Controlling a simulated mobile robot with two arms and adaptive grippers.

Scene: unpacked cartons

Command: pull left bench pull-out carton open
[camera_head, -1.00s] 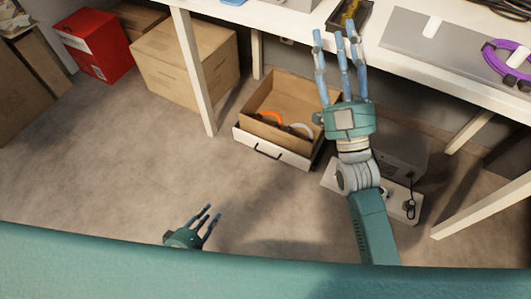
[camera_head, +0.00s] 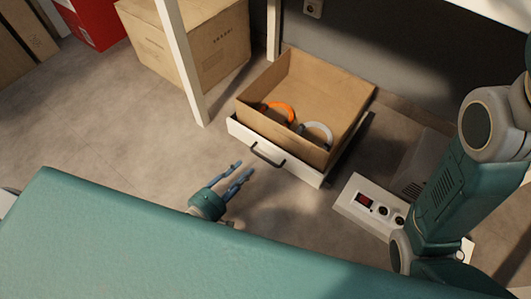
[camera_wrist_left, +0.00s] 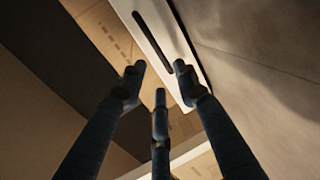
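The pull-out carton is an open brown cardboard box (camera_head: 340,98) with a white front panel (camera_head: 305,170) and a dark handle (camera_head: 267,154), low by the floor under the bench. An orange ring and a pale ring lie inside it. My left gripper (camera_head: 236,174) is just in front of the panel, left of and below the handle in the head view, with fingers spread and empty. In the left wrist view, the handle (camera_wrist_left: 152,43) is beyond the open fingertips (camera_wrist_left: 158,76), apart from them. My right gripper is outside the head view; only its arm shows at the right.
A white bench leg (camera_head: 182,62) stands left of the carton, with a closed cardboard box (camera_head: 205,45) and red box (camera_head: 97,20) behind. A white panel with sockets (camera_head: 368,204) lies right of the carton. Floor to the left is clear.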

